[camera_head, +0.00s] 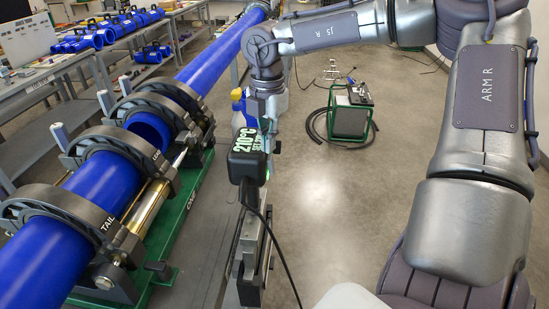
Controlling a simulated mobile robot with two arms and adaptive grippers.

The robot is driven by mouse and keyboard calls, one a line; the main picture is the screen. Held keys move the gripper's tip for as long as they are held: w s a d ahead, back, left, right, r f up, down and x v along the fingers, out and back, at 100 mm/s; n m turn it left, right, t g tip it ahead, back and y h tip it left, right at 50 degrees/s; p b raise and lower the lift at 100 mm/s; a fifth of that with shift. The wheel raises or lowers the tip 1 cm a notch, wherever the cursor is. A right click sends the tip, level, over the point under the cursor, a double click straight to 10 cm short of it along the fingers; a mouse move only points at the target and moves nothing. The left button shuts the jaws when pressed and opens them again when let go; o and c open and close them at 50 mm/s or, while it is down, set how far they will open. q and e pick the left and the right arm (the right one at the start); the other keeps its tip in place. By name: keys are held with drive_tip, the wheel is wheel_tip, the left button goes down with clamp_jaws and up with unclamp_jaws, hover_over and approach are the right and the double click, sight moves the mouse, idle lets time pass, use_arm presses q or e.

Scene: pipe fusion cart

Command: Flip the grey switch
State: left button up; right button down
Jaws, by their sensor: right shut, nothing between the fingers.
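My right gripper (268,125) points down from my right arm, which arches in from the right. It is shut and empty. Its tips are at the top right edge of a black control box (246,160) that reads 210°C SET. I cannot tell whether they touch it. I cannot make out the grey switch; the gripper or the box may hide it. A small green glow shows at the box's right side. My left gripper is not in view.
A metal stand (254,255) with a black cable is below the box. To the left, a green cart (190,205) clamps blue pipes (100,195). A green and black machine (349,122) with a hose is on the floor. Open floor lies between.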

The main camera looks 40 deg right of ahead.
sight(269, 157)
drive_tip(key=shift+s+f+b, duration=0.1)
drive_tip(key=shift+f+b, duration=0.25)
drive_tip(key=shift+r, duration=0.15)
drive_tip(key=shift+r+p, duration=0.5)
drive_tip(key=shift+r, duration=0.4)
wheel_tip(269, 157, up, 5)
drive_tip(key=shift+r+p, duration=0.1)
drive_tip(key=shift+p, duration=0.95)
